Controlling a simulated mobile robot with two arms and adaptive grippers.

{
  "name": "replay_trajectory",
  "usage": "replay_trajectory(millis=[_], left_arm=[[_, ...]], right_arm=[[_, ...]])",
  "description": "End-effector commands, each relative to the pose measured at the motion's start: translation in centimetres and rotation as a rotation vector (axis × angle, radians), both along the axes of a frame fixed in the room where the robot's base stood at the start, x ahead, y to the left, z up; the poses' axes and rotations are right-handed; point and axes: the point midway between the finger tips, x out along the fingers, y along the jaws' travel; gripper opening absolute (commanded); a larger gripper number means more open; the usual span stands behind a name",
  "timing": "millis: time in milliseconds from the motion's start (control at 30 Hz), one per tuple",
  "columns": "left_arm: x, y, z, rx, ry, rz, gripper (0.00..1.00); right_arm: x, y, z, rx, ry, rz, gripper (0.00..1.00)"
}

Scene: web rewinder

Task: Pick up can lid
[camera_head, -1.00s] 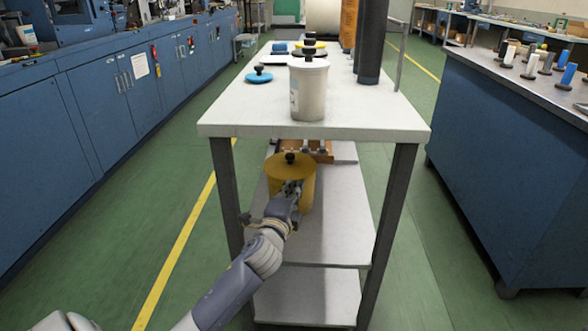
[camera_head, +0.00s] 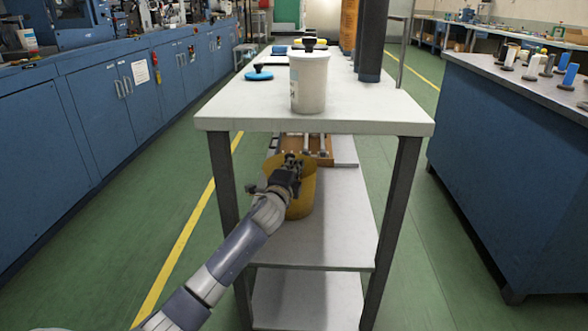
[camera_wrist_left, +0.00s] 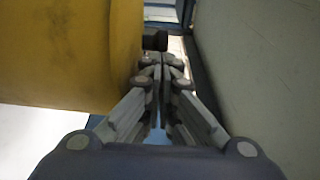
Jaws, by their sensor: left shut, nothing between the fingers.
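A yellow can (camera_head: 300,205) stands on the middle shelf under the table top. Its yellow lid is mostly hidden behind my gripper in the head view. My left gripper (camera_head: 291,167) is shut and empty, in front of the can near its top. In the left wrist view the gripper (camera_wrist_left: 160,62) points past the can's yellow surface (camera_wrist_left: 70,50), which fills the left side. A black knob (camera_wrist_left: 154,40) shows just beyond the fingertips. I cannot tell whether the fingers touch it. My right gripper is not in view.
The white table top (camera_head: 240,112) overhangs the shelf close above my gripper. Dark table legs (camera_head: 392,220) frame the shelf. The shelf (camera_head: 320,235) is bare in front of the can.

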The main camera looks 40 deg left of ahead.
Motion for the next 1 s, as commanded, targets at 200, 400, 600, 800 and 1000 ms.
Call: replay_trajectory(millis=[200, 400, 600, 800, 1000], left_arm=[[0.0, 0.0, 0.0, 0.001, 0.000, 0.000, 0.00], [0.7, 1.5, 0.2, 0.003, 0.002, 0.003, 0.00], [1.4, 2.9, 0.1, 0.002, 0.002, 0.001, 0.00], [1.4, 3.0, 0.0, 0.001, 0.000, 0.000, 0.00], [1.4, 3.0, 0.2, 0.001, -0.001, 0.000, 0.00]], right_arm=[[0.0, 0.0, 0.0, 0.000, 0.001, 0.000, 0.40], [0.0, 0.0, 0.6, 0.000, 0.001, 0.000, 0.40], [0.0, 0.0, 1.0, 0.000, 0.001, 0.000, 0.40], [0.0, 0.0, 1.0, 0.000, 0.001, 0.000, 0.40], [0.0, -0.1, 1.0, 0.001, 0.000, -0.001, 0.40]])
